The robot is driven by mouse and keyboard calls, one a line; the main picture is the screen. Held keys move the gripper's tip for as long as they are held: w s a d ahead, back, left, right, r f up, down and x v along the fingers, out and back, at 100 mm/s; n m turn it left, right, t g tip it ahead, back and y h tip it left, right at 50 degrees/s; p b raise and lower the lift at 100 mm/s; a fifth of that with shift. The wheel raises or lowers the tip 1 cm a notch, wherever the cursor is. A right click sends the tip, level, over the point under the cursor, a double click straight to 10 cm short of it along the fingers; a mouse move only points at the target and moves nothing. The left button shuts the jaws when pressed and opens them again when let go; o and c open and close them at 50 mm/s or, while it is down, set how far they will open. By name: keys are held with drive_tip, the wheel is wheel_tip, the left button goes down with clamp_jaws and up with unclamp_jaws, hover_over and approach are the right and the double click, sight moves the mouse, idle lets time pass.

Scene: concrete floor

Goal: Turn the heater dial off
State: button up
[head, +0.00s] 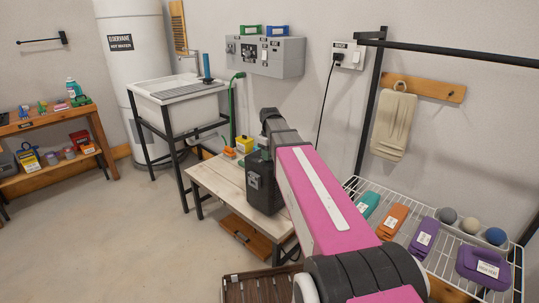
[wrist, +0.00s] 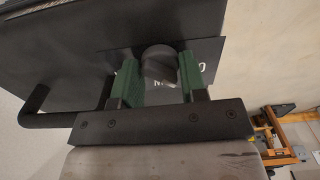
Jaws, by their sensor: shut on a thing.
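The heater dial (wrist: 160,66) is a round grey knob with a raised bar, in the upper middle of the wrist view. My gripper (wrist: 160,74) has its green fingers on either side of the dial and is shut on it. White letters show on the dark panel (wrist: 212,52) around the dial, partly covered by the fingers, so the setting cannot be read. In the head view the dark heater (head: 261,188) stands on the wooden table (head: 216,180). My arm hides part of it, and the dial cannot be made out there.
A black bar handle (wrist: 62,119) sticks out left of my gripper in the wrist view. Small yellow and orange items (head: 243,145) stand behind the heater. A wire rack (head: 400,238) with several boxes and balls is at right. Open floor (head: 110,240) lies at left.

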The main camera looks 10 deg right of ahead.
drive_tip(key=shift+n, duration=1.1)
drive_tip(key=o, duration=0.9)
wheel_tip(320, 180, up, 11)
drive_tip(key=shift+f, duration=0.1)
